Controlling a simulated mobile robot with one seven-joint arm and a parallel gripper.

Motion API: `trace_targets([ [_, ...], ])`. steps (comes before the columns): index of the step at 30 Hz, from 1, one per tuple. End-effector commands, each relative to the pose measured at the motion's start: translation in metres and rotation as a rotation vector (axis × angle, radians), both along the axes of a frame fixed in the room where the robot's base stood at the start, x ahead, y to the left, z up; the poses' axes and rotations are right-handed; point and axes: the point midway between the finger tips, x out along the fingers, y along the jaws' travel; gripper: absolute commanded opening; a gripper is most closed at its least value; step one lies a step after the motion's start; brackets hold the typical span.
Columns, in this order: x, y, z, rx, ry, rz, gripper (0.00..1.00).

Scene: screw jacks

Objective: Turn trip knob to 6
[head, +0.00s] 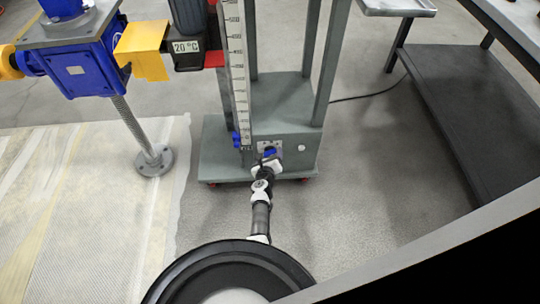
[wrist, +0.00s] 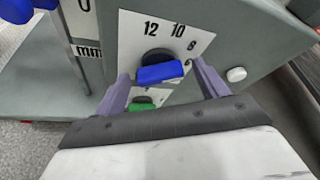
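A blue knob (wrist: 160,74) on a black round base sits on a white dial plate (wrist: 190,43) with the numbers 12, 10, 8 and a partly hidden 6. The knob's blue bar lies roughly sideways, its right end towards the lower numbers. I cannot read a label naming it. My gripper (wrist: 162,71) is open, one finger on each side of the blue knob, with visible gaps. In the head view my gripper (head: 267,163) is at the low grey housing, and the blue knob (head: 269,152) shows just beyond it.
A green knob (wrist: 140,104) sits just below the blue one, partly behind my gripper. A white round button (wrist: 236,75) is to the right. A scale (head: 237,70) with a blue handle (head: 236,139) stands left.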

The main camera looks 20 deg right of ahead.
Motion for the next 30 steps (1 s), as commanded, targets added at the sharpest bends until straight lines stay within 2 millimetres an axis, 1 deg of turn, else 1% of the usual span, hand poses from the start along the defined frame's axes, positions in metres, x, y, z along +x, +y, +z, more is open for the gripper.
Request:
trace_targets([
  [1,0.0,0.0,0.0,0.0,0.0,0.0,0.66],
  [9,0.0,-0.0001,0.0,0.0,0.0,0.0,0.31],
  [10,0.0,-0.0001,0.0,0.0,0.0,0.0,0.28],
  [16,0.0,-0.0001,0.0005,0.017,-0.005,0.0,0.28],
  [20,-0.0001,-0.0007,0.0012,0.061,-0.018,0.0,0.28],
  [30,-0.0003,-0.0024,0.0024,0.275,-0.08,-0.001,0.28],
])
